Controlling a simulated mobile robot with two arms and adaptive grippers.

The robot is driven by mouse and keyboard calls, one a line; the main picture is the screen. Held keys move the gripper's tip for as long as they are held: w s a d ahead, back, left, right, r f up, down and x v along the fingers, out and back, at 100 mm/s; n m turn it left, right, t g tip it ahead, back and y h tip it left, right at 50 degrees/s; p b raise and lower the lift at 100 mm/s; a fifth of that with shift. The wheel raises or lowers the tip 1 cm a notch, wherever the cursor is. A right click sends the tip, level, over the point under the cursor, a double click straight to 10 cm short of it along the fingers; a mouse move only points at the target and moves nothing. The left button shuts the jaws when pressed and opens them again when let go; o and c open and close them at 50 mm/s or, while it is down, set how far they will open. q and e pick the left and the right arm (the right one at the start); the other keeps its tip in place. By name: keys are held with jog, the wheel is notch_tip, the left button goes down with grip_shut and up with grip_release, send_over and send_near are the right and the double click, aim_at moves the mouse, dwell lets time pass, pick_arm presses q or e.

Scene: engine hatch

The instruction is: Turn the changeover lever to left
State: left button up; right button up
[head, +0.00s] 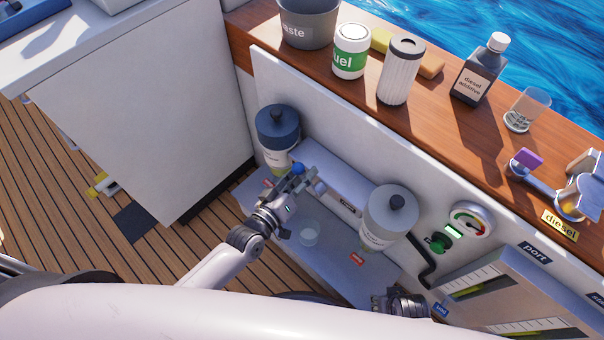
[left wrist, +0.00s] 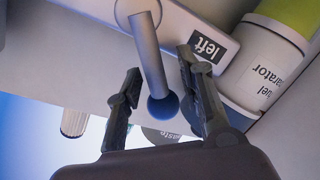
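The changeover lever (left wrist: 149,55) is a grey rod with a dark blue ball knob (left wrist: 163,108) in the left wrist view. Its round base is at the top edge. The blue knob also shows in the head view (head: 298,168), between the two filter bowls. My left gripper (left wrist: 158,68) is open, with one finger on each side of the lever and gaps to both. A sign reading "left" (left wrist: 208,46) sits beside the lever, behind one fingertip. My right gripper (head: 402,303) is low in the head view, partly hidden; its fingers cannot be made out.
A blue-topped separator (head: 278,128) stands just behind my left gripper, and a grey-topped one (head: 390,212) to its right. Bottles and cans line the wooden ledge (head: 440,100). A gauge (head: 470,222) is further right.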

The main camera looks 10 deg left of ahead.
pick_arm(q)
jog(key=shift+s, duration=0.1)
jog(key=v, duration=1.1)
jog(key=shift+s+a, duration=0.2)
jog(key=shift+s, duration=0.15)
jog(key=s+a+f+m+g+y, duration=0.2)
jog(key=s+a+f+g, duration=0.15)
jog(key=f, duration=0.65)
jog(key=s+a+f+m+g+y, duration=0.25)
jog(key=f+g, duration=0.25)
jog(key=f, duration=0.5)
jog(key=s+a+f+g+y, duration=0.2)
jog(key=s+a+f+g, duration=0.1)
jog(key=s+f+g, duration=0.3)
jog(key=s+a+r+m+p, duration=0.1)
jog(key=s+a+p, duration=0.1)
jog(key=s+p, duration=1.3)
jog(key=shift+s+a+r+p, duration=0.2)
jog(key=shift+s+a+p, duration=0.2)
jog(key=shift+s, duration=0.55)
pick_arm(e)
jog(key=s+d+g, duration=0.1)
jog(key=s+d, duration=0.2)
jog(key=s, duration=1.3)
jog(key=shift+s+r, duration=0.15)
jog(key=shift+r, duration=0.3)
